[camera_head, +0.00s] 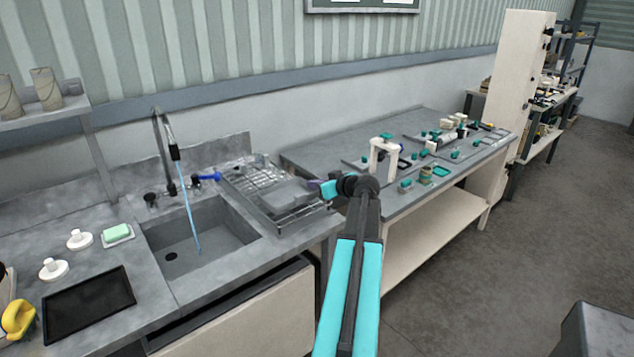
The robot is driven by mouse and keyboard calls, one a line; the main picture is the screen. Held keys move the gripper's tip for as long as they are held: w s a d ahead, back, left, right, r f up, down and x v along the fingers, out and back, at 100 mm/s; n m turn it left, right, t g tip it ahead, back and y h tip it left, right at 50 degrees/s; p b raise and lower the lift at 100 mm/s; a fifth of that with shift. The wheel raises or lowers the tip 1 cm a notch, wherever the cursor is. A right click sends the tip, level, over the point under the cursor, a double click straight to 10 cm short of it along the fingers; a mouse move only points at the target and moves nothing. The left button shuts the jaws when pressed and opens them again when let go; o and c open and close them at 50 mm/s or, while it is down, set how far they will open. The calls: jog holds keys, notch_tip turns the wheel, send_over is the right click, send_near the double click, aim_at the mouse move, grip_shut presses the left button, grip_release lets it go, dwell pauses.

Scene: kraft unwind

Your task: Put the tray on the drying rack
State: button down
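The wire drying rack (250,186) stands on the counter to the right of the sink. A flat grey piece (286,195) shows over the rack; I cannot tell what it is or whether it rests on the wires. My gripper (309,187) is over the right side of the rack, far from the black tray. Its fingers are too small and too overlapped to tell whether they are open or shut.
The sink (196,238) with its tall tap (172,150) and a running stream lies between black tray and rack. White-knobbed items (79,239), a green soap (117,232) and a yellow object (17,318) surround the tray. A workbench (420,122) with small parts stands right.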

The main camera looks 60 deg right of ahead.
jog(key=c, duration=2.5)
grip_release()
jog(key=shift+f, duration=0.2)
jog(key=o, duration=0.5)
jog(key=shift+r, duration=0.15)
jog(key=b+v, duration=0.2)
jog(key=v, duration=1)
jog(key=shift+b, duration=0.3)
jog(key=shift+w, duration=0.1)
